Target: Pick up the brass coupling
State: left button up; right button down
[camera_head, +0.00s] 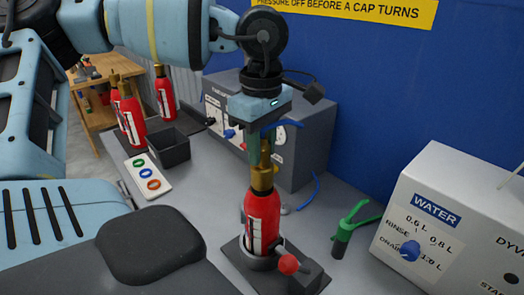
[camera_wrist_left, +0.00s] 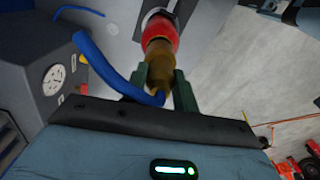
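The brass coupling (camera_head: 264,152) is at the top of the red extinguisher bottle (camera_head: 262,216), above its brass neck. A blue hose (camera_wrist_left: 118,72) runs to it in the left wrist view. The bottle stands upright in a dark holder (camera_head: 247,262). My left gripper (camera_head: 264,143) points down over the bottle, its green fingers on both sides of the coupling. In the left wrist view the fingers appear to touch the brass (camera_wrist_left: 160,75). The gripper looks shut on the coupling. Fingers partly hide it. My right gripper is out of view.
A grey gauge box (camera_head: 312,150) stands behind the bottle. A red-knobbed lever (camera_head: 289,264) is at the holder's front. A green-handled tool (camera_head: 345,228) and white water unit (camera_head: 450,225) are right. A black bin (camera_head: 168,150), ring tray (camera_head: 148,177) and several red bottles (camera_head: 131,118) are left.

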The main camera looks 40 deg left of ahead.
pick_arm(q)
grip_shut()
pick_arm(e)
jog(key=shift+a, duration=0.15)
pick_arm(q)
jog(key=shift+r, duration=0.1)
jog(key=shift+w+r, duration=0.1)
jog(key=shift+r, duration=0.35)
jog(key=shift+s+r+b, duration=0.25)
jog(key=shift+r, duration=0.4)
jog(key=shift+s+r+b, duration=0.2)
jog(key=shift+r, duration=0.4)
jog(key=s+a+r, duration=0.1)
jog(key=s+a, duration=0.1)
jog(key=s, duration=1.3)
jog(key=shift+r, duration=0.2)
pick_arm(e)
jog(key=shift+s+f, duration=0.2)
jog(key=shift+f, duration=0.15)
pick_arm(q)
jog(key=shift+s, duration=0.1)
